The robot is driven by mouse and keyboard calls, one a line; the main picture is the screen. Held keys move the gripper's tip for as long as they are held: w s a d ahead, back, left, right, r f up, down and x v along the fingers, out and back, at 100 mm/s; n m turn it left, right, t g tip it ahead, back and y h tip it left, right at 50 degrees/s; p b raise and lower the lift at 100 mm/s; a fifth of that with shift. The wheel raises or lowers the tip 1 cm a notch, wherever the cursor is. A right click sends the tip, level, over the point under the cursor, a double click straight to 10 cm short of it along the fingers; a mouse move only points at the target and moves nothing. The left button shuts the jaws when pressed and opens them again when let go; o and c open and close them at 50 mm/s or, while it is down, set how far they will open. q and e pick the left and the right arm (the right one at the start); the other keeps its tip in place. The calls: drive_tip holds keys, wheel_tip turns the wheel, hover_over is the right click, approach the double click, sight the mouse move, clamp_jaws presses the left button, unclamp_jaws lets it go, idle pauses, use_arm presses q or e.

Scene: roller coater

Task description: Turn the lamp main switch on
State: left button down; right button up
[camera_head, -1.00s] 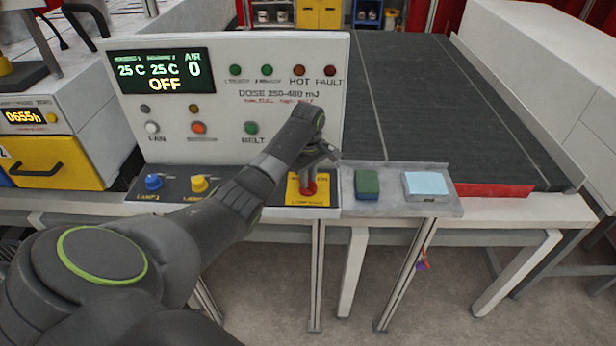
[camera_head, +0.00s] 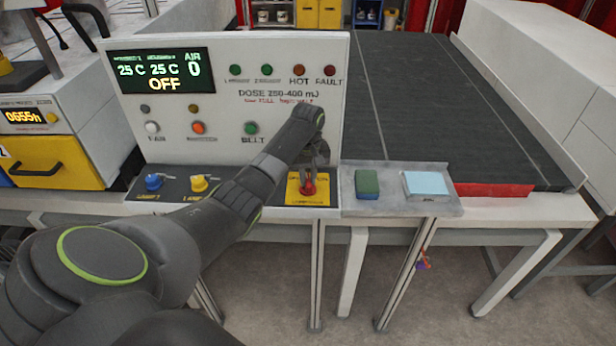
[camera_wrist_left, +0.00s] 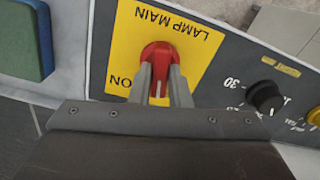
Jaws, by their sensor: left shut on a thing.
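The lamp main switch is a red rotary knob (camera_head: 308,188) on a yellow plate (camera_head: 293,198) at the right end of the console's sloped front panel. My left gripper (camera_head: 312,174) reaches down to it from above and behind. In the left wrist view the two fingers (camera_wrist_left: 161,80) are shut on either side of the red knob (camera_wrist_left: 160,52). The yellow plate (camera_wrist_left: 196,40) there reads LAMP MAIN and ON, upside down. The fingers hide part of the knob. My right gripper is in neither view.
The console's display (camera_head: 160,70) reads OFF. A blue knob (camera_head: 153,181) and a yellow knob (camera_head: 199,184) sit left on the panel. A green sponge-like block (camera_head: 367,184) and a pale blue pad (camera_head: 426,184) lie close to the right.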

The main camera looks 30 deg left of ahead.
use_arm(q)
drive_tip(key=m, duration=0.5)
drive_tip(key=shift+m, duration=0.3)
drive_tip(key=m, duration=0.3)
drive_tip(key=shift+m, duration=1.7)
drive_tip(key=c, duration=1.4)
unclamp_jaws()
drive_tip(key=shift+w, duration=0.1)
drive_tip(key=shift+o, duration=0.2)
